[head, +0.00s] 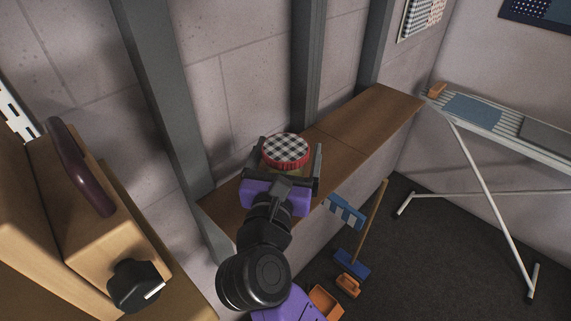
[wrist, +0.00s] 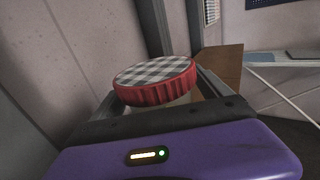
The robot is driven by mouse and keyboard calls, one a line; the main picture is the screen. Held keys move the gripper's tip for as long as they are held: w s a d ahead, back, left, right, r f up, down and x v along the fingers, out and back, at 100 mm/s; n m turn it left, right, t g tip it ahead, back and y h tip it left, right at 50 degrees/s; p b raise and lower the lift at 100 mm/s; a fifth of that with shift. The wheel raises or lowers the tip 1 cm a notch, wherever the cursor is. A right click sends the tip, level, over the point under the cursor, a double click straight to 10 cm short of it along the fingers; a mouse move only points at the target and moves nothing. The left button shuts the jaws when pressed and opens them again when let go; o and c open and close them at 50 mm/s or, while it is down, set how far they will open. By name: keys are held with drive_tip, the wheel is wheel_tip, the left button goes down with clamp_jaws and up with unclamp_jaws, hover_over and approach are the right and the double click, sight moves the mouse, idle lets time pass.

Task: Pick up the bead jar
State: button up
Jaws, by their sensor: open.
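The bead jar (head: 286,149) has a black-and-white checked lid with a red rim. It stands upright on a narrow brown wooden shelf along the wall. My gripper (head: 284,163) is open, with one finger on each side of the jar. In the wrist view the jar's lid (wrist: 155,79) fills the space between the fingers, with a bit of pale jar body below it. Most of the jar body is hidden by the lid and my gripper. I cannot tell whether either finger touches the jar.
The wooden shelf (head: 372,118) is clear to the right of the jar. Grey metal posts (head: 163,95) rise along the wall. A wooden case with a dark handle (head: 82,167) stands at left. An ironing board (head: 510,128) is at right. A broom (head: 353,265) and orange items are on the floor below.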

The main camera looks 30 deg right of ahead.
drive_tip(key=shift+w+d, duration=0.15)
drive_tip(key=c, duration=1.7)
drive_tip(key=shift+r, duration=0.15)
